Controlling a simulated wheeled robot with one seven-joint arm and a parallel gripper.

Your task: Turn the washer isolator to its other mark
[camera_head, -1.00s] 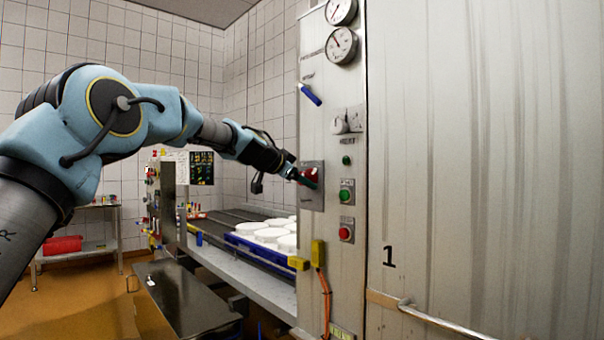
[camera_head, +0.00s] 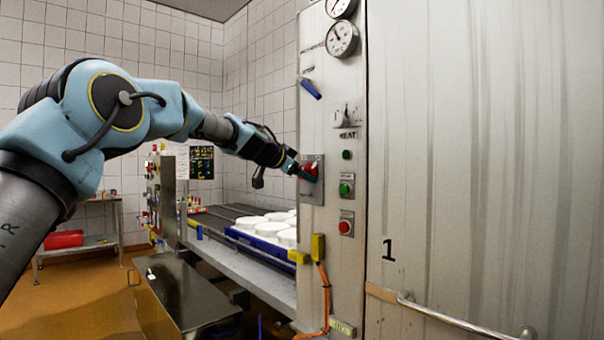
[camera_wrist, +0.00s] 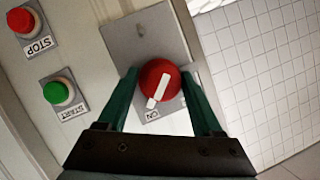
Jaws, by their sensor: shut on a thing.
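The washer isolator is a red round knob (camera_wrist: 160,80) with a white bar, on a grey plate marked ON. In the wrist view the white bar runs slantwise, its lower end close to the ON label. The knob also shows in the head view (camera_head: 311,168) on the steel cabinet's edge panel. My gripper (camera_wrist: 163,88) has its two green fingers on either side of the knob and is shut on it. In the head view my gripper (camera_head: 302,171) reaches the knob from the left, partly covering it. The plate's other lettering is not readable.
Beside the isolator are a green START button (camera_wrist: 57,92) and a red STOP button (camera_wrist: 24,19). Above are a blue-handled lever (camera_head: 311,90), a HEAT dial (camera_head: 346,115) and gauges (camera_head: 342,39). White moulds (camera_head: 270,228) stand on the conveyor below left.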

